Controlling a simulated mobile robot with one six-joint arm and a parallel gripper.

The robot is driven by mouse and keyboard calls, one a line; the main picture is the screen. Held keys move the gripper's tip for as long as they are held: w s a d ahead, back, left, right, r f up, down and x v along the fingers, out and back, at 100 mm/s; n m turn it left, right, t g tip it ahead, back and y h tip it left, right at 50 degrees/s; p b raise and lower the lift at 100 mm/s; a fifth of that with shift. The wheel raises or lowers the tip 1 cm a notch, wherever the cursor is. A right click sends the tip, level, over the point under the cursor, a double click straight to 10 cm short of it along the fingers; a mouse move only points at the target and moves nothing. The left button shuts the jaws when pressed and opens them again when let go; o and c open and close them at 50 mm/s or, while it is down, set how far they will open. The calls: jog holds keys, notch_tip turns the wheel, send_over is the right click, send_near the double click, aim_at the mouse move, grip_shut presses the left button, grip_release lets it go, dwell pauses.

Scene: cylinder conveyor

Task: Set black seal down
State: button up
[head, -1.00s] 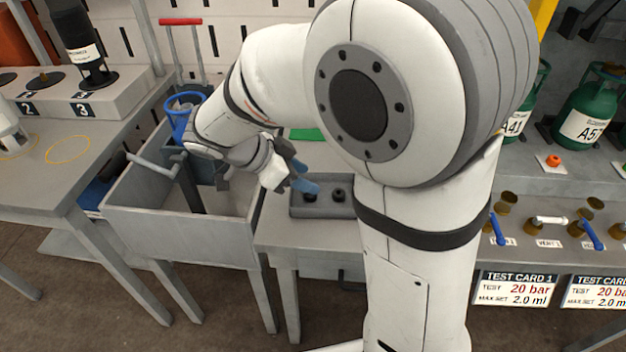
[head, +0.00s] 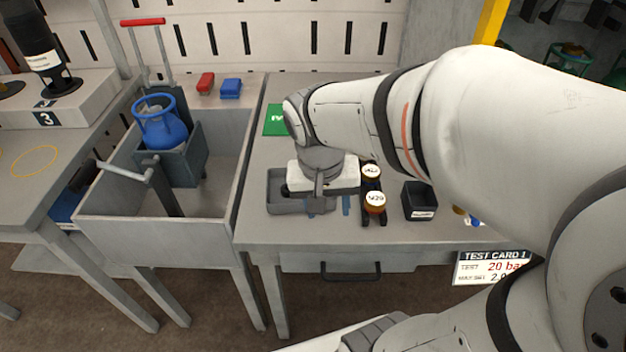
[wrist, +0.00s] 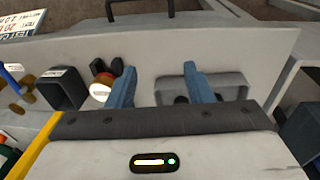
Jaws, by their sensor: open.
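A grey tray (head: 285,207) sits on the bench and also shows in the wrist view (wrist: 236,82). A small black piece (wrist: 181,99), which looks like a black seal, is inside the tray near its left wall in the wrist view. Another dark piece (wrist: 219,97) lies to its right, partly hidden by a finger. My gripper (head: 333,205) is above the tray's right part in the head view. Its blue fingers are apart with nothing seen between the tips in the wrist view (wrist: 160,72). My gripper hides part of the tray.
A black holder (head: 374,217) with brown, white-topped pieces (head: 375,202) stands close right of my gripper. A black box (head: 418,202) is farther right. A green card (head: 275,120) lies behind. A blue cylinder (head: 160,128) stands in the bin (head: 150,225) at left.

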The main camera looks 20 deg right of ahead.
jog(key=s+n, duration=0.1)
jog(key=n+t+y, duration=0.1)
jog(key=n, duration=0.1)
jog(key=shift+s+d+f, duration=0.15)
jog(key=shift+s+d, duration=0.2)
jog(key=shift+d, duration=0.05)
jog(key=shift+a+n+y, duration=0.3)
jog(key=shift+a, duration=0.45)
jog(key=shift+s, duration=0.1)
